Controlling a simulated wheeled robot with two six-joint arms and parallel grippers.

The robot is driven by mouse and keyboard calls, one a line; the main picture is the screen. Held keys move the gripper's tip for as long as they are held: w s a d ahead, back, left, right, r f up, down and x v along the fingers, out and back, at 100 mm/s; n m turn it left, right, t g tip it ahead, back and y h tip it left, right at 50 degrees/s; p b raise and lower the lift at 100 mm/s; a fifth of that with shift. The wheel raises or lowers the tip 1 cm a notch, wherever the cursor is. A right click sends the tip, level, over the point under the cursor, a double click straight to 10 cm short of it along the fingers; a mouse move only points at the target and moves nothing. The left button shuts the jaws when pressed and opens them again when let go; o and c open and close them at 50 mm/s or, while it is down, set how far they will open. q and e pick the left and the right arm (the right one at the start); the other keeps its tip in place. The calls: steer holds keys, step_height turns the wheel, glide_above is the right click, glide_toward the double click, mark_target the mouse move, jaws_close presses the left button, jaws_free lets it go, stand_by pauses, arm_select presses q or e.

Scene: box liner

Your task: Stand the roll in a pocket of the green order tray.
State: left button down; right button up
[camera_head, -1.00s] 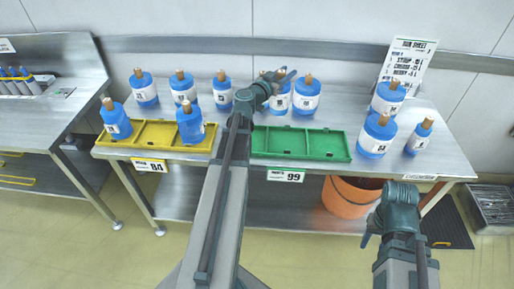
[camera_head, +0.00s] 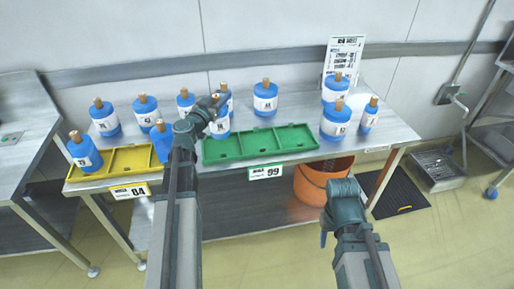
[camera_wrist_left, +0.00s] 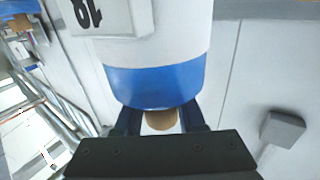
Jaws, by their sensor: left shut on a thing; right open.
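The green order tray (camera_head: 262,155) lies along the front of the table, its pockets empty. My left gripper (camera_head: 214,101) is shut on the brown core end of a blue and white roll (camera_head: 219,127). The roll hangs roughly upright below the gripper, in front of the tray's back left corner in the head view; its exact height above the tray is hard to tell. In the left wrist view the held roll (camera_wrist_left: 155,75) fills the top middle, its core stub between the fingers. My right gripper (camera_head: 343,190) is open and empty in front of the table.
Several similar rolls stand behind the trays, one (camera_head: 265,97) just behind the green tray. A yellow tray (camera_head: 122,163) with rolls in it lies to the left. More rolls (camera_head: 335,121) and a printed sign (camera_head: 343,57) stand on the right. An orange bucket (camera_head: 318,180) is below.

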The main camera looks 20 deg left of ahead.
arm_select(q)
steer(key=s+d+f+b, duration=0.2)
steer(key=d, duration=0.5)
steer(key=s+d+f+b, duration=0.1)
steer(key=s+d+f, duration=0.15)
steer(key=d, duration=0.35)
steer(key=w+a+b, duration=0.1)
steer(key=w+a, duration=0.5)
steer(key=a, duration=0.7)
steer(key=shift+f, duration=0.4)
steer(key=shift+a+b, duration=0.15)
steer(key=shift+b, duration=0.15)
steer(key=f+b, duration=0.1)
steer(key=a+f+b, duration=0.1)
steer(key=f+b, duration=0.1)
steer(key=shift+w+f+b, duration=0.2)
steer(key=shift+f+b, duration=0.1)
steer(key=shift+f, duration=0.25)
steer(key=c, duration=0.5)
jaws_free()
steer(key=shift+r, duration=0.1)
steer(key=shift+r, duration=0.1)
